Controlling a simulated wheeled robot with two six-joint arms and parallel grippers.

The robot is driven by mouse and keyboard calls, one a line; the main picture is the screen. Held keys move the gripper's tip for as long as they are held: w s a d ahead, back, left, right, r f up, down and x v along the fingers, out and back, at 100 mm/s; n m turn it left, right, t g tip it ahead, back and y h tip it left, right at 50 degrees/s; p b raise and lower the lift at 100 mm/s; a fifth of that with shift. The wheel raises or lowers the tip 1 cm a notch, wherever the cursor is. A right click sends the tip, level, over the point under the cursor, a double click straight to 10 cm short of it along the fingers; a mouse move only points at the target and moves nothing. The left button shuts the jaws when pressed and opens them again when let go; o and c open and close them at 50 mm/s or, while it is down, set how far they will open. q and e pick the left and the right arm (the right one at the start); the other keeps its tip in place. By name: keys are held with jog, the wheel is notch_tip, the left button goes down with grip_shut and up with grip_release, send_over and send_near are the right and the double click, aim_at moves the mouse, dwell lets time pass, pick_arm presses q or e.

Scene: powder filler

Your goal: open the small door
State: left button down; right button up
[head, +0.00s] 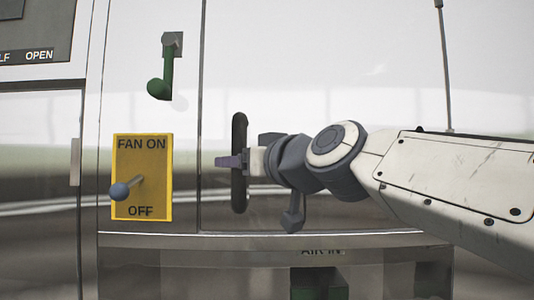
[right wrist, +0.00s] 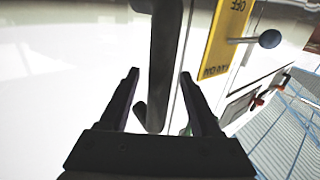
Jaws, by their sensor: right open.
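The small door (head: 330,60) is a shiny steel panel in the head view, and it looks closed. Its upright black handle (head: 239,128) is near the left edge. My right gripper (head: 226,162) comes in from the right at the handle's mid-height. In the right wrist view the right gripper (right wrist: 159,75) is open, with a finger on each side of the black handle (right wrist: 164,60). I cannot tell whether either finger touches it. A green lever (head: 167,72) with a ball end hangs down on the panel left of the door. My left gripper is not in view.
A yellow FAN ON/OFF plate (head: 155,195) with a blue-knobbed switch (head: 119,191) is left of the handle; the plate also shows in the right wrist view (right wrist: 222,45). A ledge (head: 180,240) runs below the door, above an AIR IN opening.

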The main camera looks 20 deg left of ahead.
jog(key=shift+w+a, duration=0.15)
jog(key=shift+a, duration=0.1)
grip_shut()
dwell(1.4)
